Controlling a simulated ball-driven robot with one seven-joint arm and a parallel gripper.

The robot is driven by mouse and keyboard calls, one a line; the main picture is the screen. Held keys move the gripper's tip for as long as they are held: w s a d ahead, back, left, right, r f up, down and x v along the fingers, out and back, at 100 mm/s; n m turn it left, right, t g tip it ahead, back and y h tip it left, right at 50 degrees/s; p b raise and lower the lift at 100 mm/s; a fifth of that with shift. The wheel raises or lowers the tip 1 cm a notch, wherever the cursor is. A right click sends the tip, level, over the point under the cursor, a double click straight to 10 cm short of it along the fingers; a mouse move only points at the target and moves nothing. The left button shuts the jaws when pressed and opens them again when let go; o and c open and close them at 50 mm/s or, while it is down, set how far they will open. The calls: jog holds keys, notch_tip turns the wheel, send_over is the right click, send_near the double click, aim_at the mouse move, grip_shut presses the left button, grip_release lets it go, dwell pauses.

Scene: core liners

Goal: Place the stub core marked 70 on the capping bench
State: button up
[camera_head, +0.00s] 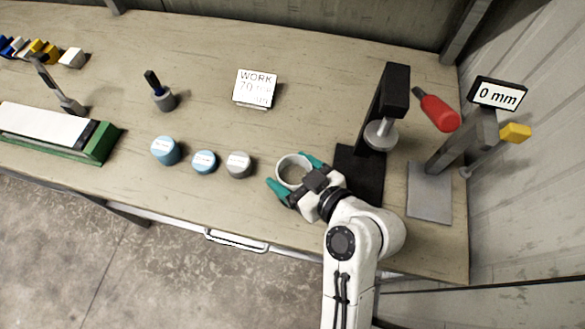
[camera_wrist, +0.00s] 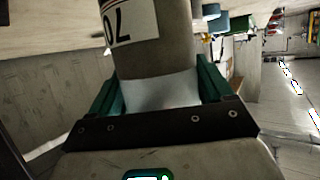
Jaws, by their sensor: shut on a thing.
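The stub core marked 70 (camera_wrist: 158,58) is a grey-brown cylinder with a pale label. The label and its number appear inverted in the wrist view. A pale band is around the core near my palm. My gripper (camera_head: 290,169) has its teal fingers closed on opposite sides of the core. In the head view the core (camera_head: 291,158) shows as a pale round rim with a grey centre, over the front part of the capping bench (camera_head: 215,125). I cannot tell whether its base touches the bench. A WORK card (camera_head: 256,88) reading 70 mm stands farther back.
Several short cylinders, two blue (camera_head: 166,151) (camera_head: 204,162) and one grey (camera_head: 239,164), stand to the left of my gripper. A black press (camera_head: 385,110) stands close on the right. Beyond it are a red-handled tool (camera_head: 438,112) and a 0 mm gauge (camera_head: 497,94).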

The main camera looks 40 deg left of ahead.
jog(key=shift+f, duration=0.2)
jog(key=o, duration=0.9)
jog(key=shift+r, duration=0.1)
jog(key=shift+d+r, duration=0.1)
jog(key=shift+r, duration=0.05)
jog(key=b+v, duration=0.2)
jog(key=v, duration=0.9)
jog(key=shift+s+d+r, duration=0.1)
jog(key=shift+d, duration=0.3)
